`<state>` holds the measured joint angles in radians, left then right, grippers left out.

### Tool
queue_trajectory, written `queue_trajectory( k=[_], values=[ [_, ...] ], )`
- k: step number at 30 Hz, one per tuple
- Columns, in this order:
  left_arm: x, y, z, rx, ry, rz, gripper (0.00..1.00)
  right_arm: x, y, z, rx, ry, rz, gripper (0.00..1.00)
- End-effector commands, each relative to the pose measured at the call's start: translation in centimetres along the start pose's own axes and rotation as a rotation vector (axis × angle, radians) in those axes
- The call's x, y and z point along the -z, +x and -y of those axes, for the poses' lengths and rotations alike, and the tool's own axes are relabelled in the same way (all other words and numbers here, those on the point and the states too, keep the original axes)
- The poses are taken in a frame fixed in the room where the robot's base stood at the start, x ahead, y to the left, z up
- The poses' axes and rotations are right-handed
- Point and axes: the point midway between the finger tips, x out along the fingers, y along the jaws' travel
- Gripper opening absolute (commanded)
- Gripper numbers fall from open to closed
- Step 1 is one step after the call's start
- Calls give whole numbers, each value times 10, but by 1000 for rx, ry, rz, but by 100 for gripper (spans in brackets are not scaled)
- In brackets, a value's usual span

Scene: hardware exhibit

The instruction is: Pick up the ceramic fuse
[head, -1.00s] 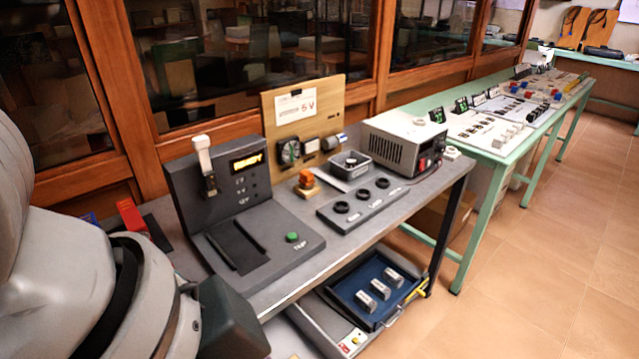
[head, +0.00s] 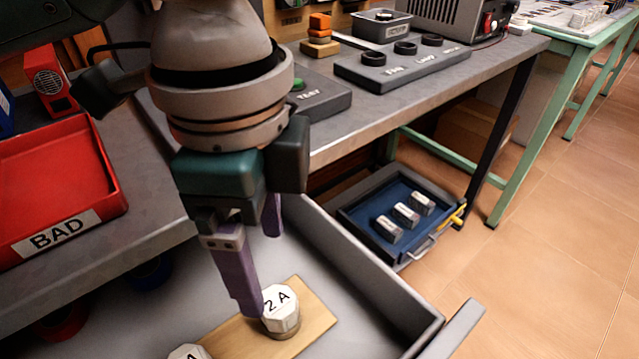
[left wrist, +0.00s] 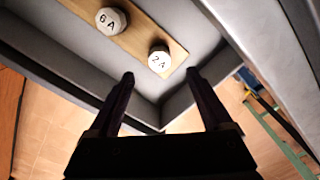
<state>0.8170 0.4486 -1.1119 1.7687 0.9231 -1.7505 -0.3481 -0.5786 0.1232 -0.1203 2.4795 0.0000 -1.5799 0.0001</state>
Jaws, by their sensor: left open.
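A white ceramic fuse marked "2 A" (head: 281,308) stands on a wooden strip (head: 322,316) in an open grey drawer (head: 385,290). A second white ceramic fuse marked "6 A" (left wrist: 111,20) sits on the same strip; in the head view (head: 190,353) only its top shows. My left gripper (head: 258,268) is open and points down into the drawer, with one finger close beside the 2 A fuse. In the left wrist view the 2 A fuse (left wrist: 159,60) appears just beyond the open, empty fingertips (left wrist: 160,78). Whether a finger touches it, I cannot tell. My right gripper is not in view.
A red "BAD" tray (head: 60,170) is on the grey bench at left. A dark panel with round sockets (head: 395,68) lies on the bench. The drawer walls surround my gripper.

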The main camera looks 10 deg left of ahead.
Motion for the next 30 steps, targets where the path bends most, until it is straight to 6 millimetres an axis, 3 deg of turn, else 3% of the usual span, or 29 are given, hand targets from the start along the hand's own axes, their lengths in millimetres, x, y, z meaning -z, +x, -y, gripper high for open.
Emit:
queue_trajectory(
  k=[4,11,18,26,30],
  values=[
    [0,26,-1,-3,-1,0,84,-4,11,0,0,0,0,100],
    [2,48,0,-1,0,0,84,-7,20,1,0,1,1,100],
    [5,86,0,0,0,1,84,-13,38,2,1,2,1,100],
    [5,90,1,2,0,-1,84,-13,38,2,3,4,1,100],
    [5,89,1,2,0,-1,70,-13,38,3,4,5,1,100]
  ],
)
